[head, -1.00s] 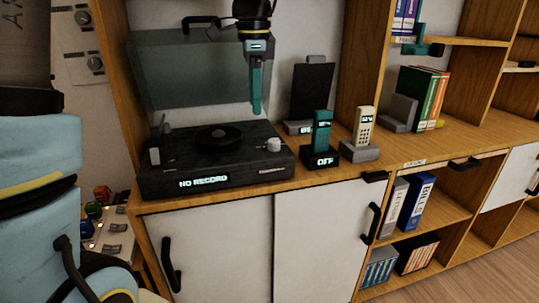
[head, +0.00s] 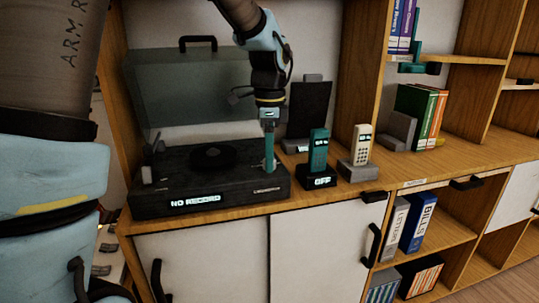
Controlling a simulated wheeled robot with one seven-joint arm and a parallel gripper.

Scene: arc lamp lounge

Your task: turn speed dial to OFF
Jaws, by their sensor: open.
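The record player (head: 233,197) is a dark box on the wooden cabinet top, with its tinted lid (head: 190,90) raised. Its front display reads "NO RECORD". A dark round platter (head: 213,157) sits on its top. The speed dial is the pale knob seen earlier at the right of the deck; now my gripper hides it. My gripper (head: 269,165) points straight down with its teal fingers at that spot, low over the deck's right side. The fingers overlap in this view, so contact with the dial cannot be told. They are open.
A teal handset on a dark base (head: 318,160) marked "OFF" stands close to the right of the player. A cream handset (head: 361,147) stands beyond it. A dark upright panel (head: 308,110) is behind. Shelves with books (head: 420,115) are at right.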

